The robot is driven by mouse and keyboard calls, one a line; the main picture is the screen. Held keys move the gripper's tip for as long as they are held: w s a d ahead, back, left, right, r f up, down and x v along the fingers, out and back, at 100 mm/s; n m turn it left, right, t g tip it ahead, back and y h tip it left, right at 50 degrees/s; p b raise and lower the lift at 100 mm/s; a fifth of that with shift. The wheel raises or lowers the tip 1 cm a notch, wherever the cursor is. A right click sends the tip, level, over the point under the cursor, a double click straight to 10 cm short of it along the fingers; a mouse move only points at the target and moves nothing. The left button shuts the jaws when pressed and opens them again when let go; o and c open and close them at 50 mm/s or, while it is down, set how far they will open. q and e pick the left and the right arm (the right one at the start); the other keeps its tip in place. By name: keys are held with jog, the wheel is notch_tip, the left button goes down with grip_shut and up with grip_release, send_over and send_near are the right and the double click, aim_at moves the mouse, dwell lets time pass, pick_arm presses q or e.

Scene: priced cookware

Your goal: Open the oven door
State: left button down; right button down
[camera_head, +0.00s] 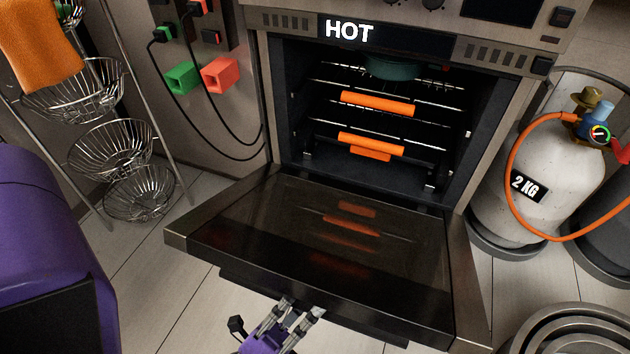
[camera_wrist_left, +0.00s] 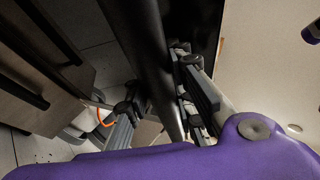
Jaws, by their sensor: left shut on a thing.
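The oven door (camera_head: 320,250) is hinged down and lies open, nearly flat, in front of the oven (camera_head: 380,180). Its dark glass reflects the orange-edged racks. The dark door handle (camera_head: 250,285) runs along the door's outer edge. My left gripper (camera_head: 300,310) is at the middle of that handle, shut on it. In the left wrist view the handle (camera_wrist_left: 150,50) passes between the fingers of my left gripper (camera_wrist_left: 160,95). My right gripper is not in view.
The oven cavity holds wire racks with orange strips (camera_head: 378,103) and a teal pot (camera_head: 392,67) on top. A white gas cylinder (camera_head: 520,190) with an orange hose stands right of the door. A wire basket stand (camera_head: 110,150) is at left. Round metal pans (camera_head: 570,330) sit at bottom right.

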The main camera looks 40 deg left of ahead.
pick_arm(q)
notch_tip(320, 180, down, 10)
jog(key=s+b, duration=0.1)
jog(key=s, duration=0.1)
jog(key=shift+s+d, duration=0.2)
jog(key=shift+d, duration=0.15)
jog(key=c, duration=1.7)
grip_release()
jog(key=shift+r, duration=0.1)
jog(key=shift+o, duration=0.2)
jog(key=shift+w, duration=0.1)
jog(key=shift+r, duration=0.1)
notch_tip(320, 180, up, 10)
